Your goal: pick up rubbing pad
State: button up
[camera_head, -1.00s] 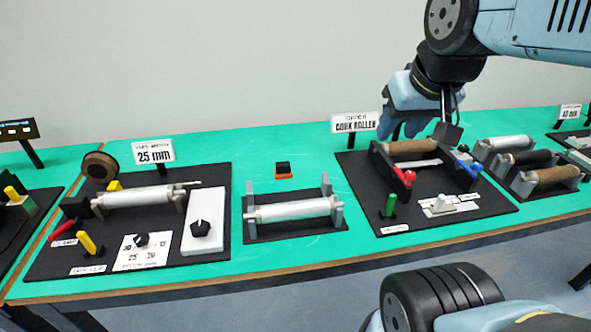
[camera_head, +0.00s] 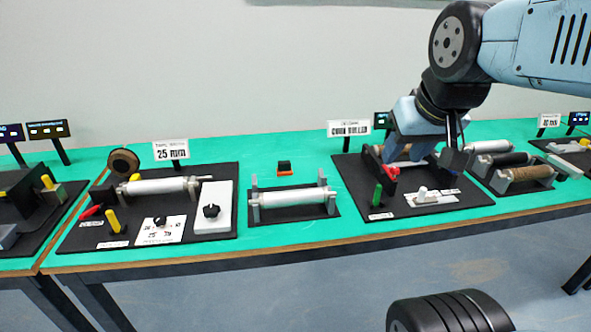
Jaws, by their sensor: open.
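A small block, black on top and orange below, sits on the green bench (camera_head: 310,172) behind the middle roller stand; it looks like the rubbing pad (camera_head: 284,168). Nothing covers it. My gripper (camera_head: 424,160) is well to its right, over the cork roller station. Its light blue body hides part of the cork roller there. The jaws point down, are apart, and I see nothing held between them. I cannot tell whether they touch the station.
Left is the 25 mm station's black board (camera_head: 85,237) with knobs and clips. The cork roller board (camera_head: 352,177) is at right, with red clamps and a sign (camera_head: 348,128). Green surface around the block is clear.

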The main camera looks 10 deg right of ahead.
aim_at(283, 168)
jog(key=u, duration=0.2)
jog(key=i, duration=0.9)
jog(key=z, duration=0.1)
